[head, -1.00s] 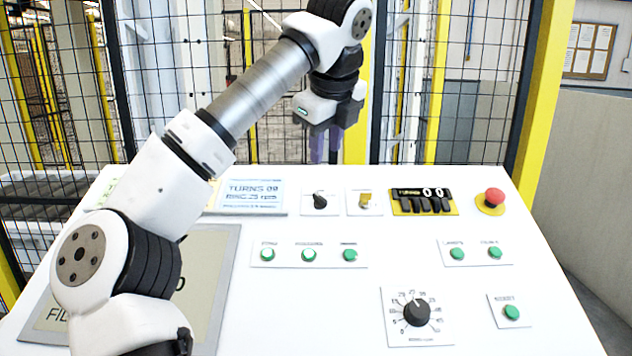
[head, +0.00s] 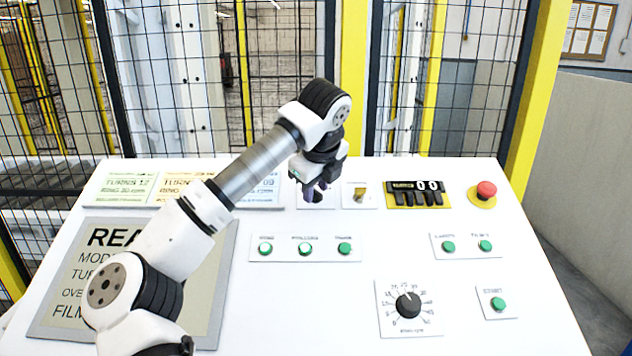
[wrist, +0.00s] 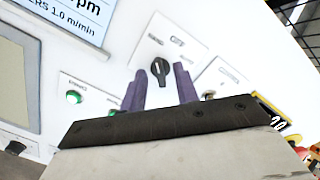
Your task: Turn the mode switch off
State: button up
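The black rotary knob (wrist: 160,71), which I take to be the mode switch, sits on a white plate in the wrist view. Its small lettering is hard to read. In the head view my gripper hides most of this knob. My gripper (head: 314,192) hangs over the panel's upper row, fingers pointing down at the knob. In the wrist view the two purple fingers of my gripper (wrist: 160,84) stand apart, with the knob showing between and beyond their tips. Nothing is held. I cannot tell whether the fingers touch the knob.
Green buttons (head: 305,249) lie below. A large dial (head: 408,305) is nearer. A wire fence stands behind the panel.

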jog(key=shift+f, duration=0.25)
grip_shut()
